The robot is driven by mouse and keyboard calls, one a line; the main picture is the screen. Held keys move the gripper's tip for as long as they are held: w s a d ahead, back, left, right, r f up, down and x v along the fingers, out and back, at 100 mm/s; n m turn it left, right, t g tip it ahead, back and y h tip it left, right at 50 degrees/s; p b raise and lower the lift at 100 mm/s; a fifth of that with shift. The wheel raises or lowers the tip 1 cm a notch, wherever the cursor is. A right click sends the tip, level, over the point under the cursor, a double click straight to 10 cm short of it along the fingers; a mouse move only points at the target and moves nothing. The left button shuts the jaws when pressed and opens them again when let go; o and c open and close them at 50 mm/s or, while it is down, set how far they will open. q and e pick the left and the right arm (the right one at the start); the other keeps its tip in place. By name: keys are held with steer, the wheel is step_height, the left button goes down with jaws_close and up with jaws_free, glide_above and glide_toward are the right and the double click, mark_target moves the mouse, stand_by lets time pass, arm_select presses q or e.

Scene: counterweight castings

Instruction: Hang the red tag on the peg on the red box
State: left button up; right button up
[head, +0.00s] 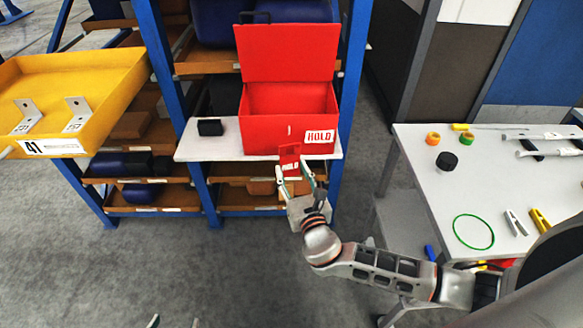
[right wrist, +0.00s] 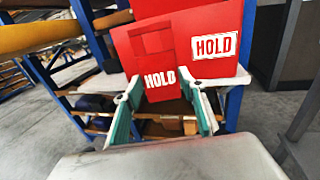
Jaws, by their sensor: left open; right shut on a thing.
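The red box (head: 262,135) stands on a white shelf board with its lid raised and a HOLD label on its front. A small pale mark (head: 290,130) on that front, left of the label, looks like the peg. My right gripper (head: 294,182) is shut on the red tag (head: 289,158), holding it upright in front of the box, below the peg. In the right wrist view the tag (right wrist: 159,82) stands between the fingertips (right wrist: 158,85), overlapping the box front (right wrist: 195,25); the peg is not distinguishable there. My left gripper (head: 174,322) is open, only its fingertips showing at the bottom edge.
A small black block (head: 210,128) sits on the white board (head: 192,148) left of the box. A yellow tray (head: 115,75) with metal brackets stands at left. A white table (head: 415,165) with rings and tools is at right. Floor in front of the rack is clear.

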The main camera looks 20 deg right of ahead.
mark_target(294, 166)
steer(key=shift+w+b, duration=0.3)
steer(key=shift+w, duration=0.15)
steer(key=shift+w+d+f+b, duration=0.1)
steer(key=shift+w+d+b, duration=0.15)
steer(key=shift+w, duration=0.25)
steer(key=shift+w+d+f+b, duration=0.1)
steer(key=shift+w+b, duration=0.1)
steer(key=shift+w, duration=0.35)
steer(key=shift+w+d+b, duration=0.2)
steer(key=shift+w+b, duration=0.05)
steer(key=shift+w, duration=0.25)
steer(key=shift+w+d+f+b, duration=0.15)
steer(key=shift+w+d+b, duration=0.2)
steer(key=shift+w, duration=0.5)
steer(key=shift+w+d+f+b, duration=0.1)
steer(key=shift+w+f+b, duration=0.1)
steer(key=shift+w+b, duration=0.45)
steer(key=shift+w+d+f+b, duration=0.15)
steer(key=shift+w+d+b, duration=0.1)
steer(key=shift+w, duration=0.75)
steer(key=o, duration=1)
